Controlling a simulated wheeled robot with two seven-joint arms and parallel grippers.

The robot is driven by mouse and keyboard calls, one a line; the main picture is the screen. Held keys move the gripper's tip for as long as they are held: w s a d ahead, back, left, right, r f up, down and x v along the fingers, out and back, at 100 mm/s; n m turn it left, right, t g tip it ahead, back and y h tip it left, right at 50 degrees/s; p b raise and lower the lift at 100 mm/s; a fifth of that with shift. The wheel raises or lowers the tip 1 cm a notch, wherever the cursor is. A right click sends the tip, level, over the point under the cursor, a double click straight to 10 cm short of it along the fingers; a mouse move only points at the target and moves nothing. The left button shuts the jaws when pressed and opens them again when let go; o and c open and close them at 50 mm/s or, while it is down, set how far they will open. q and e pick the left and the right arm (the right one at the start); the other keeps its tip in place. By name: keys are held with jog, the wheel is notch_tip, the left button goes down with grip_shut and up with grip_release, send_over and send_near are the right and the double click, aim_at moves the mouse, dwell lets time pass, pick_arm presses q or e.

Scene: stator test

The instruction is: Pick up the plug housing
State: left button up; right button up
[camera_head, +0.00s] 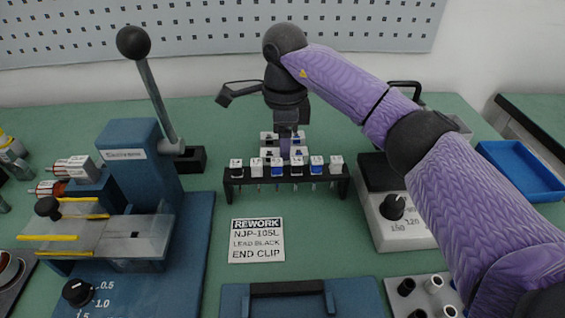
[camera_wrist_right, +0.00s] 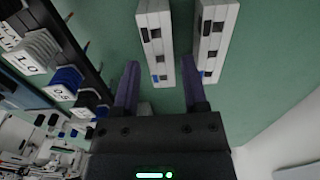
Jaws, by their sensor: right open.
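White plug housings (camera_head: 299,151) with dark and blue openings lie on the green mat behind a black rack, partly hidden by my right gripper (camera_head: 286,138). My right gripper points down over them. In the right wrist view two long white housings show, one on the left (camera_wrist_right: 154,35) and one on the right (camera_wrist_right: 217,35). The purple fingers of my right gripper (camera_wrist_right: 160,75) are open, with the near end of the left housing between them in the picture. I cannot tell whether they touch it. My left gripper is not in view.
The black rack (camera_head: 290,187) holds a row of white and blue connectors just in front. A blue press (camera_head: 140,165) with a tall lever stands left. A grey dial unit (camera_head: 402,235) and a blue tray (camera_head: 522,168) are right. A rework card (camera_head: 257,240) lies in front.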

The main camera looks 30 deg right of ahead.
notch_tip(320, 180, down, 3)
jog(key=shift+f+b, duration=0.2)
jog(key=shift+b, duration=0.2)
jog(key=shift+r, duration=0.25)
grip_shut()
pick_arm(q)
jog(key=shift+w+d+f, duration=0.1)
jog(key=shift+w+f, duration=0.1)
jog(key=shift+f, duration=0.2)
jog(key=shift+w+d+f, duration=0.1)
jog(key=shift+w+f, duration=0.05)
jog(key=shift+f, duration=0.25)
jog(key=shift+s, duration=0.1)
pick_arm(e)
jog(key=shift+r, duration=0.2)
pick_arm(q)
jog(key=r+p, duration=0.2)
jog(key=p, duration=0.1)
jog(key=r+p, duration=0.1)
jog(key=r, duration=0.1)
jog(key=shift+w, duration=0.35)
pick_arm(e)
notch_tip(320, 180, up, 10)
jog(key=shift+f, duration=0.2)
